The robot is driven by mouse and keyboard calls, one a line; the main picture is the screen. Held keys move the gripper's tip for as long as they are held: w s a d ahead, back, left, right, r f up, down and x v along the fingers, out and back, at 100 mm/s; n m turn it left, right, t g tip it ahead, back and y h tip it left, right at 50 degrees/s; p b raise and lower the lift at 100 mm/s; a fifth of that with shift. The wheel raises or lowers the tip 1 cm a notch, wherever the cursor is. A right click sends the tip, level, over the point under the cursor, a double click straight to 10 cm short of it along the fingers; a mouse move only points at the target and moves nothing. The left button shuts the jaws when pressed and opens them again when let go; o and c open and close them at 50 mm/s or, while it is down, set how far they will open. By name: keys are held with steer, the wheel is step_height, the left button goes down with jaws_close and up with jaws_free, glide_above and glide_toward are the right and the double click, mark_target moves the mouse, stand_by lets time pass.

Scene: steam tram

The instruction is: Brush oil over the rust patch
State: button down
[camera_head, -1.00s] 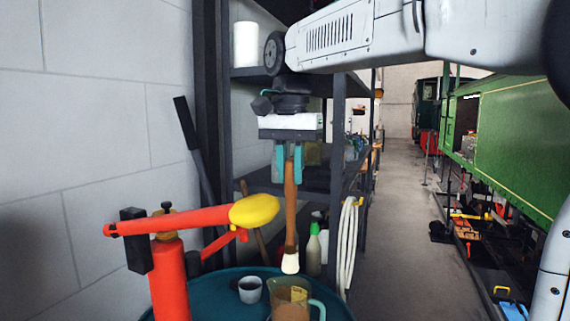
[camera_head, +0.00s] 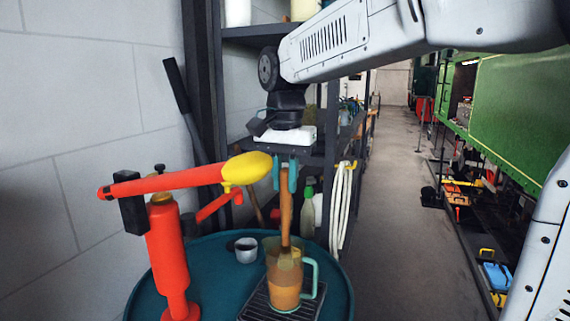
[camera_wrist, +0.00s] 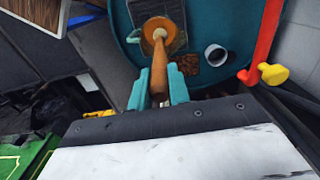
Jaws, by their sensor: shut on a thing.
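My gripper (camera_head: 285,180) points down and is shut on the wooden handle of a brush (camera_head: 286,212). The brush hangs upright, with its bristle end inside a clear jug (camera_head: 304,281) of amber-brown oil (camera_head: 285,290). In the wrist view my gripper (camera_wrist: 158,88) holds the brush handle (camera_wrist: 159,72), which runs down into the jug (camera_wrist: 172,27). The bristle tips are hidden in the jug.
The jug stands on a dark ribbed mat on a round teal table (camera_head: 215,286). A small grey cup (camera_head: 246,250) is beside it. A red pump (camera_head: 170,255) with a yellow-ended lever (camera_head: 247,168) stands left. Shelving is behind; a green tram (camera_head: 510,110) is right, past an open aisle.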

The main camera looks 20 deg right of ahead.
steer(key=shift+f, duration=4.85)
steer(key=shift+r, duration=10)
